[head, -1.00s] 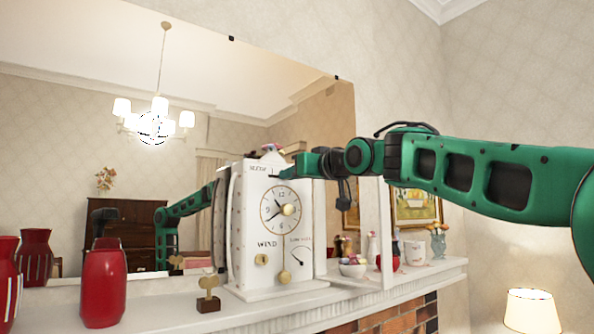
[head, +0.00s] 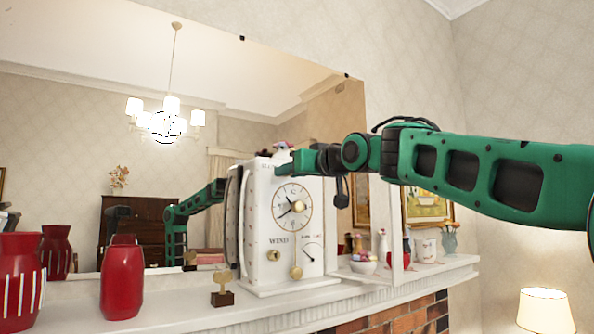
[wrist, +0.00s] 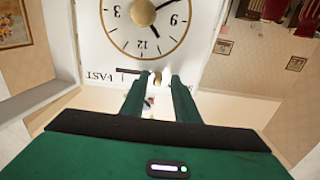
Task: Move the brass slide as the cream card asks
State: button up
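The white clock (head: 262,225) stands on the mantel, its upper front edge partly covered by my gripper (head: 280,169). In the wrist view the clock face (wrist: 170,22) appears upside down, with the word FAST (wrist: 102,75) left of a dark slot (wrist: 128,71). My gripper (wrist: 158,82) has its two green fingers apart at this slot. A small pale brass piece, apparently the brass slide (wrist: 157,78), shows between the fingertips; I cannot tell whether they touch it. I cannot make out a cream card in these views.
A winding key on a dark block (head: 222,297) and a red vase (head: 121,282) stand left of the clock on the mantel (head: 180,318). A large mirror (head: 215,75) is close behind.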

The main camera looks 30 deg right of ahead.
jog(key=s+d, duration=0.1)
jog(key=s, duration=1)
jog(key=shift+d, duration=0.25)
jog(key=s+d+f+m+g+h, duration=0.15)
jog(key=d+f+g, duration=0.25)
jog(key=f, duration=1.2)
jog(key=s+d+f+m+g+h, duration=0.1)
jog(key=d+f+m+g+h, duration=0.2)
jog(key=f, duration=1.2)
jog(key=s+f+m+g+y, duration=0.2)
jog(key=s+f+g, duration=0.8)
jog(key=s+f, duration=1.3)
notch_tip(320, 180, down, 3)
jog(key=shift+d+r+m+g, duration=0.1)
jog(key=shift+d+m+g, duration=0.25)
jog(key=shift+m, duration=0.4)
